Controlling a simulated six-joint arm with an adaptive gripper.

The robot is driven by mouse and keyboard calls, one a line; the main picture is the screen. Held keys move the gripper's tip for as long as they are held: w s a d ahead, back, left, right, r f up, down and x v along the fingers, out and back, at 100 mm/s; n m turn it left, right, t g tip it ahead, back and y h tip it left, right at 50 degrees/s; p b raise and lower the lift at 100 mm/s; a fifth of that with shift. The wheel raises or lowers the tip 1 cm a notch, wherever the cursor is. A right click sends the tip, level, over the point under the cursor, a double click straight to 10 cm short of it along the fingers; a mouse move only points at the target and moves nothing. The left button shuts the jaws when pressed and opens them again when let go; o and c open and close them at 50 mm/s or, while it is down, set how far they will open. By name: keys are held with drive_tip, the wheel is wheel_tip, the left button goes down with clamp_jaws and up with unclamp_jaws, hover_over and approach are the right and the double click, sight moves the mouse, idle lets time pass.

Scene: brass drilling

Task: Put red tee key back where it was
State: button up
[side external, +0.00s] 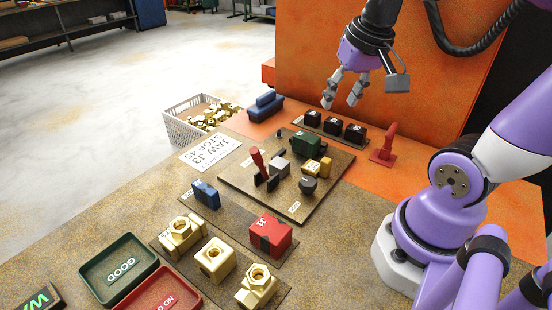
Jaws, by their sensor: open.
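A red upright piece (388,145) with a rounded top stands on a flat red base at the right of the bench, on the orange surface. It looks like the red tee key or its stand; I cannot tell which. A second red part, a tilted handle (258,160), sits on the dark fixture plate (235,186). My gripper (341,101) is open and empty, pointing down above the row of black blocks (334,126), up and left of the red upright piece. It appears apart from everything below it.
Brass fittings (215,260), a red J1 block (271,235) and a blue block (206,194) stand in front of the plate. A white crate (198,113) of brass parts is at back left. Green GOOD (86,258) and red NO GO (130,303) trays lie front left.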

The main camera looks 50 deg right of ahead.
drive_tip(key=a+f+n+t+y, duration=0.1)
drive_tip(key=a+n+t, duration=0.1)
drive_tip(key=a+n, duration=0.4)
drive_tip(key=shift+s+a+n, duration=0.4)
drive_tip(key=shift+a, duration=0.75)
